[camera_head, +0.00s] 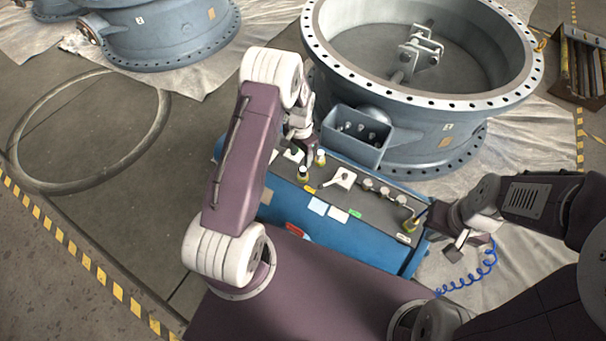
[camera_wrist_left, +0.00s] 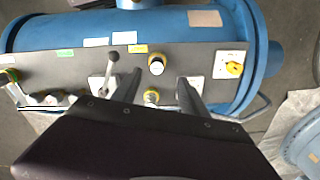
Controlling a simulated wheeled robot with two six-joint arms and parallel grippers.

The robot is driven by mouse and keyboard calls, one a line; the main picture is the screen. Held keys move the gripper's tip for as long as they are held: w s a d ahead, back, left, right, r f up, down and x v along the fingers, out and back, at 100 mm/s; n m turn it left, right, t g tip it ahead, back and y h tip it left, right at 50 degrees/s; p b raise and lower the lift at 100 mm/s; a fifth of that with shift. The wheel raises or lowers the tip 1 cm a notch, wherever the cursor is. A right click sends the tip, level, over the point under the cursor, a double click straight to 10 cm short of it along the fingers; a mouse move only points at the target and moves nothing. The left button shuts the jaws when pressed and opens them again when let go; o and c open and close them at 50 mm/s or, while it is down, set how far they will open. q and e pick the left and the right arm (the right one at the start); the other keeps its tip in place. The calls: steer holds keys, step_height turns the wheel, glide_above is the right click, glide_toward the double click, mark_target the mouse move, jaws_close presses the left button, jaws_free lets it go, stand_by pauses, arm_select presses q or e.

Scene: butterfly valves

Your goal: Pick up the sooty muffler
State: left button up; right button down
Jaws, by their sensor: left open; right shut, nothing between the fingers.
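Two small round fittings with yellowish bases stand on the dark top panel of the blue cylinder unit. One (camera_wrist_left: 156,65) has a pale top with a dark ring; the other (camera_wrist_left: 151,97) is partly hidden by my arm. They also show in the head view, a nearer one (camera_head: 303,173) and a farther one (camera_head: 320,158). I cannot tell which is the sooty muffler. My left gripper (camera_wrist_left: 162,82) is open and empty, its fingers on either side of the fittings; in the head view it (camera_head: 309,145) hangs just above them. My right gripper (camera_head: 459,243) is shut and empty at the unit's right end.
A blue-grey bin (camera_head: 357,136) with several small parts sits behind, against a large flanged valve (camera_head: 440,130).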

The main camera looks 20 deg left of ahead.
mark_target(303, 169)
arm_select(q)
step_height(303, 169, down, 4)
steer(key=shift+r, duration=0.15)
steer(key=f, duration=0.3)
steer(key=f+p, duration=0.1)
steer(key=shift+d+f, duration=0.25)
steer(key=shift+d, duration=0.05)
steer(key=shift+f, duration=0.35)
jaws_close()
